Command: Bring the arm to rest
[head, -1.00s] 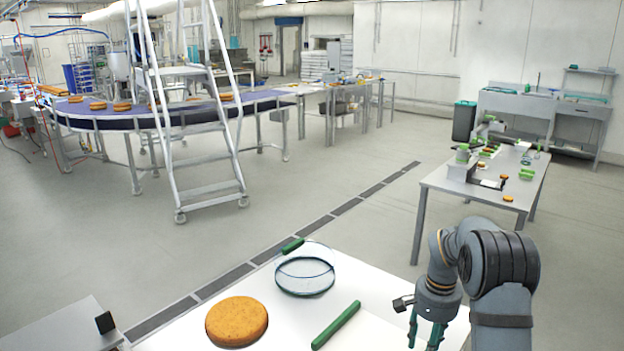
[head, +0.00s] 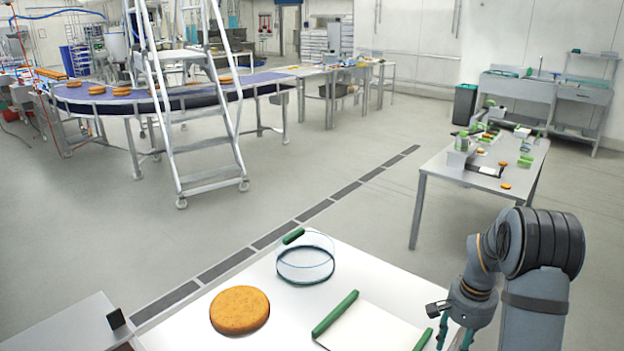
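My gripper (head: 455,337) hangs over the right part of the white worktop (head: 215,298) in the head view. Its two teal fingers point down and stand apart, with nothing seen between them; their tips are at the bottom edge of the picture. A white board (head: 375,330) with a green bar (head: 336,313) on its left side and another (head: 423,340) on its right lies just left of the gripper. An orange-brown round (head: 240,310) lies flat at the left of the worktop. A clear round dish (head: 305,264) stands behind it, beside a small green piece (head: 293,236).
A grey surface (head: 65,328) with a small black block (head: 116,319) adjoins at the left. Open floor with a drain strip (head: 270,236) lies beyond. A side table (head: 470,178) with small items stands at the right, a stepladder (head: 205,150) and curved conveyor (head: 130,98) at the back left.

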